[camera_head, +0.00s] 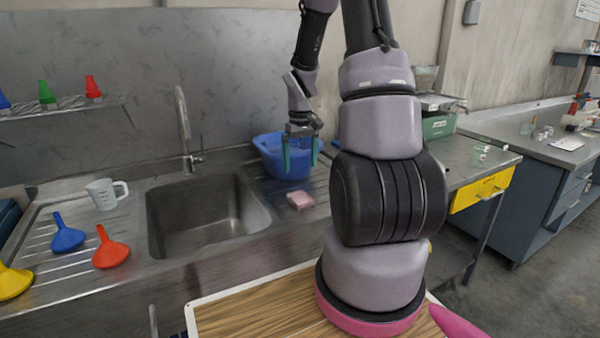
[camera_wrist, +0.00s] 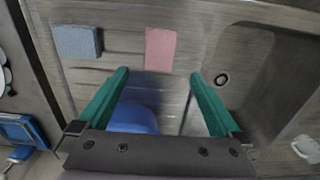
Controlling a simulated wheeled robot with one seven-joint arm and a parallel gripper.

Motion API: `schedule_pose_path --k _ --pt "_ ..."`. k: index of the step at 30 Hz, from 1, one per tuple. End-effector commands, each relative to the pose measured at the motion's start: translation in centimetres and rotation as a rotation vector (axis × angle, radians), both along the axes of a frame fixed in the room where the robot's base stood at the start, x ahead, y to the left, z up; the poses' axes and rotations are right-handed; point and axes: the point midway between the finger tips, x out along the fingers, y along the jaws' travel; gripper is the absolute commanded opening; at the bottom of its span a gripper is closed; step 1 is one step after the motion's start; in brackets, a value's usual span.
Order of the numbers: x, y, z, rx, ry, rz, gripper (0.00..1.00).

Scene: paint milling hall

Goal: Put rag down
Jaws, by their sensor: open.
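A pink folded cloth, which looks like the rag (camera_head: 300,201), lies on the steel drainboard just right of the sink. It also shows in the wrist view (camera_wrist: 160,49), flat and ahead of the fingertips. My gripper (camera_head: 300,165) hangs above the drainboard, in front of the blue basin (camera_head: 272,153) in the head view. Its two teal fingers are spread apart in the wrist view (camera_wrist: 159,76), with nothing between them. The rag is apart from the fingers. Part of the blue basin shows below and between the fingers in the wrist view (camera_wrist: 133,117).
The sink (camera_head: 200,215) is left of the rag. A blue-grey block (camera_wrist: 77,41) lies beside the rag in the wrist view. A measuring jug (camera_head: 104,194) and several funnels stand left of the sink. My arm hides part of the counter.

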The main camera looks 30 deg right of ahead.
Motion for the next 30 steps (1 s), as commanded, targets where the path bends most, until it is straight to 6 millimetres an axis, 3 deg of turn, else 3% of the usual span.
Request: schedule_pose_path --k 5,11,15,21,24,30 --pt "-0.3 0.7 3.2 -0.009 -0.038 -0.023 1.0" --pt "-2.7 3.8 11.7 -0.01 -0.171 -0.115 1.0" --pt "-5.9 6.3 17.4 0.02 -0.277 -0.189 1.0" --pt "-11.6 9.8 23.6 0.113 -0.423 -0.284 1.0" --pt "-14.5 11.2 25.6 0.173 -0.483 -0.322 1.0" --pt "-18.5 13.0 27.6 0.271 -0.554 -0.368 1.0"
